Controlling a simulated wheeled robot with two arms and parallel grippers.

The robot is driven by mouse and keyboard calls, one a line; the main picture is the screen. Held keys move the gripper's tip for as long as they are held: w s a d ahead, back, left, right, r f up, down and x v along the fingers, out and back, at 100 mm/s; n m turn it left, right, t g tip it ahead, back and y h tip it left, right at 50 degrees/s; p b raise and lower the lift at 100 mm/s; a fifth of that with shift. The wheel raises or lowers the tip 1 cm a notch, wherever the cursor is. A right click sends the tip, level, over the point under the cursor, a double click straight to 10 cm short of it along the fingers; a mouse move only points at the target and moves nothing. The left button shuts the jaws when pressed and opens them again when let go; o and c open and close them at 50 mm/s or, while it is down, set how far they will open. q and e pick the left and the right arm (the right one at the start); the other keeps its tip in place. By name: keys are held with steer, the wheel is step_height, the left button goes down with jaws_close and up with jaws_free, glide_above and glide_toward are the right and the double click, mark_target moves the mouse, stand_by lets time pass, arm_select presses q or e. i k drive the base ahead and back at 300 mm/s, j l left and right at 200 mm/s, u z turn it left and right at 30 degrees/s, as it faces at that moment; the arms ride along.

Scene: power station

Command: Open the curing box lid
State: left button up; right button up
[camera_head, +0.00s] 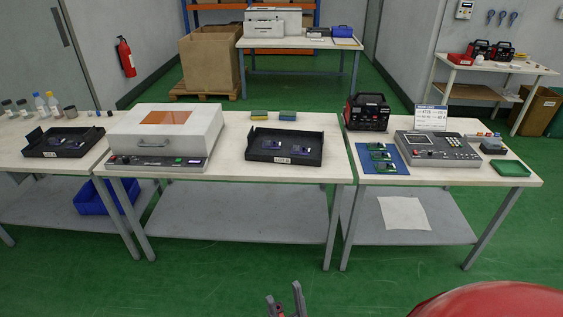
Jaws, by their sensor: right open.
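The curing box (158,145) stands on the left part of the middle table. Its white lid (140,120) with an orange window on top is down. My right gripper (284,287) shows at the bottom edge, low in front of the tables and well apart from the box. Its two fingers are spread with nothing visible between them. My left gripper is not in view.
A black tray (284,158) with small blue parts sits right of the box; two sponges (273,116) lie behind it. Another black tray (63,152) is on the left table. A grey control device (438,150) stands on the right table. Green floor in front is clear.

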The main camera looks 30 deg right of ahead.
mark_target(147, 129)
steer(key=i+j, duration=0.2)
steer(key=i, duration=0.3)
steer(key=i+j, duration=0.15)
steer(key=i, duration=0.3)
steer(key=i+j+u, duration=0.1)
steer(key=i, duration=0.4)
steer(key=i+j, duration=0.2)
steer(key=i, duration=0.3)
